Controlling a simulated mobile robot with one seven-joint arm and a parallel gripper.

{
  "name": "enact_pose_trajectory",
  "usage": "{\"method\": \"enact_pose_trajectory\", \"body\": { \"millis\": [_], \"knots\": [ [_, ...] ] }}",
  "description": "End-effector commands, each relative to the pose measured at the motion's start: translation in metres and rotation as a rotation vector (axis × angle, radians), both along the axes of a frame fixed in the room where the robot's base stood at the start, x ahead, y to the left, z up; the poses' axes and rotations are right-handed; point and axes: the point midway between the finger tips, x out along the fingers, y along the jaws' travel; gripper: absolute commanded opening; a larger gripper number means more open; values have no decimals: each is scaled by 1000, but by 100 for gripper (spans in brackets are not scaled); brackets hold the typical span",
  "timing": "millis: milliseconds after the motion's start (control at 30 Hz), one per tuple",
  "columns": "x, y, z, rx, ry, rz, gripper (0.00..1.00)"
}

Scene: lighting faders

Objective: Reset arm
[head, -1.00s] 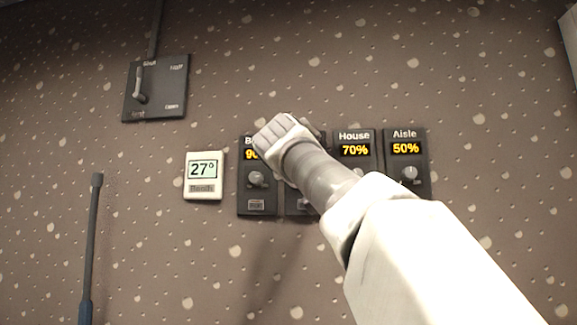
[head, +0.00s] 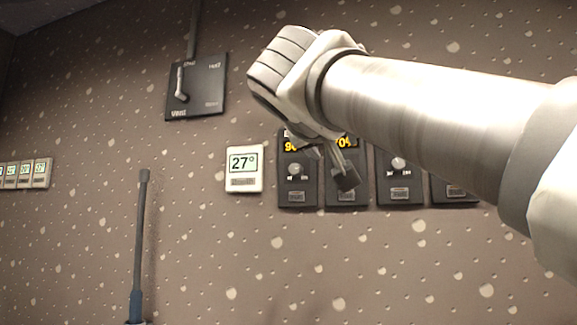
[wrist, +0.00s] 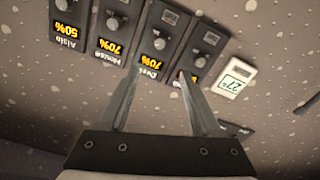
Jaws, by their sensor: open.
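My gripper (head: 330,166) is open and empty. In the head view it hangs in front of the second fader panel (head: 347,198), and my arm covers much of the panel row. The first panel (head: 297,190) reads ninety-something, partly hidden; the second's reading is partly covered. The third panel (head: 398,187) and fourth panel (head: 455,190) have hidden displays. In the wrist view, upside down, my open fingers (wrist: 158,75) point at the row. There the Aisle panel (wrist: 71,12) reads 50%, the House panel (wrist: 115,28) 70%, and another panel (wrist: 158,45) 70%. Contact cannot be told.
A white 27° thermostat (head: 244,169) is left of the panels. A black lever switch box (head: 205,90) is higher up. A dark rod with a blue handle (head: 140,235) stands at left. Small displays (head: 25,174) line the far left. The wall below the panels is clear.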

Motion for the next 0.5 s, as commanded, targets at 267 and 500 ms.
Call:
{"method": "enact_pose_trajectory", "body": {
  "millis": [267,500],
  "knots": [
    [0,0,0,0,0,0,65],
    [0,-6,-21,-6,53,0,65]
  ]
}}
